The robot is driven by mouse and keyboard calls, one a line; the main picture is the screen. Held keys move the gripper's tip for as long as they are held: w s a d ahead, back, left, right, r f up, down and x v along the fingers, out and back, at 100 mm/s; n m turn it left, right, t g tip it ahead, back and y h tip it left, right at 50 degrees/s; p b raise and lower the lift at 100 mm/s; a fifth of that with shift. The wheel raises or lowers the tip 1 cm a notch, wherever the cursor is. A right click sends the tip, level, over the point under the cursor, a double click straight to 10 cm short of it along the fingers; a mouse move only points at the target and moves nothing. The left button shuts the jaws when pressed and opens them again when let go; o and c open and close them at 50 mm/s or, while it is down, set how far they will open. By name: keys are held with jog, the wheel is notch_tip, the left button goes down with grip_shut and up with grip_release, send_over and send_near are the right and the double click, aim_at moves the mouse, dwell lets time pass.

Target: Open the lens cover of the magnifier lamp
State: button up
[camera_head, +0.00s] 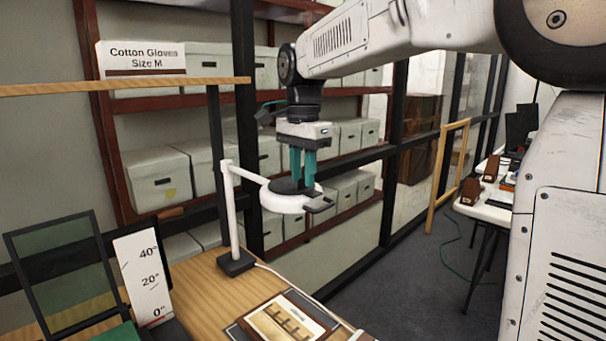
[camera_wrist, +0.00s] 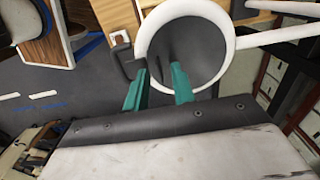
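The magnifier lamp (camera_head: 284,203) has a round white head on a white arm and post, with a black base on the wooden desk. A dark round lens cover (camera_head: 284,186) lies flat on the head; in the wrist view the cover (camera_wrist: 185,45) fills the white ring. A black tab (camera_head: 320,206) sticks out at the rim, and it shows left of the ring in the wrist view (camera_wrist: 123,58). My gripper (camera_head: 303,182) points down over the head near the tab. Contact with the cover cannot be told.
A framed card (camera_head: 285,318) lies on the desk (camera_head: 195,275) in front of the lamp base. A white scale board (camera_head: 142,275) and a dark framed panel (camera_head: 65,265) stand at left. Shelves of archival boxes (camera_head: 158,180) stand behind. A white table (camera_head: 485,205) is at right.

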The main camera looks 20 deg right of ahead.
jog(key=shift+f, duration=0.35)
grip_shut()
dwell(1.2)
